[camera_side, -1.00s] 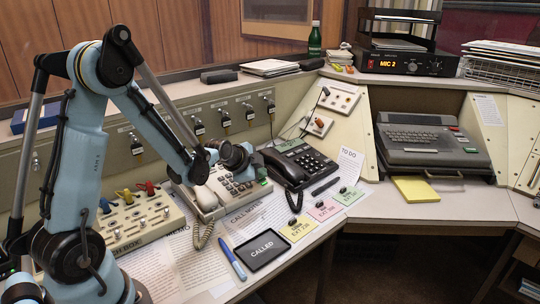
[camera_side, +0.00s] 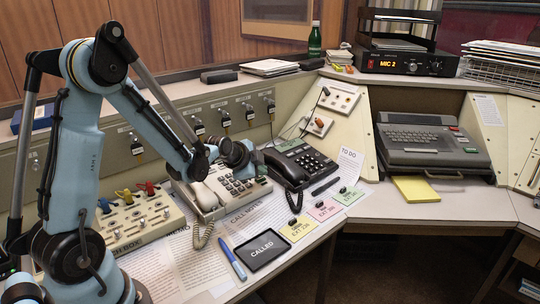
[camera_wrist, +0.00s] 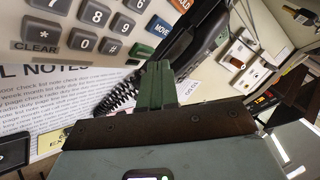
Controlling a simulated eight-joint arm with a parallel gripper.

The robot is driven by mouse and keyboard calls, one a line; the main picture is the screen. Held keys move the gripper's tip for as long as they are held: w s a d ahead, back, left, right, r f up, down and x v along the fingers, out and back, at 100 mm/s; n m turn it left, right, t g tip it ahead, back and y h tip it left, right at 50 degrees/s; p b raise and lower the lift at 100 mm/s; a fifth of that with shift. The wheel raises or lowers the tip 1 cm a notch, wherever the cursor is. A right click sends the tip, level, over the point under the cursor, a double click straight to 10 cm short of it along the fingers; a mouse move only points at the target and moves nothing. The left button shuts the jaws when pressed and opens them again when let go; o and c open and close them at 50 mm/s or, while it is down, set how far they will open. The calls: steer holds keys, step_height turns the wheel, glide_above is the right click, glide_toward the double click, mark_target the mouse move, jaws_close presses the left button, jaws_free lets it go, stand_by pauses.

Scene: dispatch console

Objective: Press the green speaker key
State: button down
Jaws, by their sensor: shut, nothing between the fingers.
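The green speaker key (camera_wrist: 138,50) is at the lower corner of the beige phone's keypad in the wrist view, in line with a blue key and an orange-red key. The beige phone (camera_side: 207,196) sits on the desk in the side view, partly hidden by my arm. My gripper (camera_wrist: 158,66) is shut and empty. Its green fingertips are close beside the green key in the wrist view, towards the black phone. I cannot tell how high they are above the keypad. In the side view my gripper (camera_side: 258,160) is over the far right part of the beige phone.
A black phone (camera_side: 305,162) stands right beside the beige one, its coiled cord between them. A switch box (camera_side: 135,218) is at the left.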

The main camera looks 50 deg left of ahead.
steer(key=shift+r, duration=0.1)
steer(key=shift+d+r, duration=0.25)
steer(key=shift+r, duration=1)
steer(key=shift+d+r, duration=0.2)
steer(key=shift+r, duration=1.05)
steer(key=s+d+r+n+g+h, duration=0.1)
steer(key=s+d+n, duration=0.3)
steer(key=s+d, duration=0.3)
steer(key=s+d+r+n+g+h, duration=0.1)
steer(key=s+d+r+n, duration=0.1)
steer(key=s+d+n, duration=0.2)
steer(key=s+d, duration=0.3)
steer(key=s, duration=0.3)
steer(key=shift+d+r+n, duration=0.2)
steer(key=shift+r+n, duration=0.05)
steer(key=shift+n, duration=0.05)
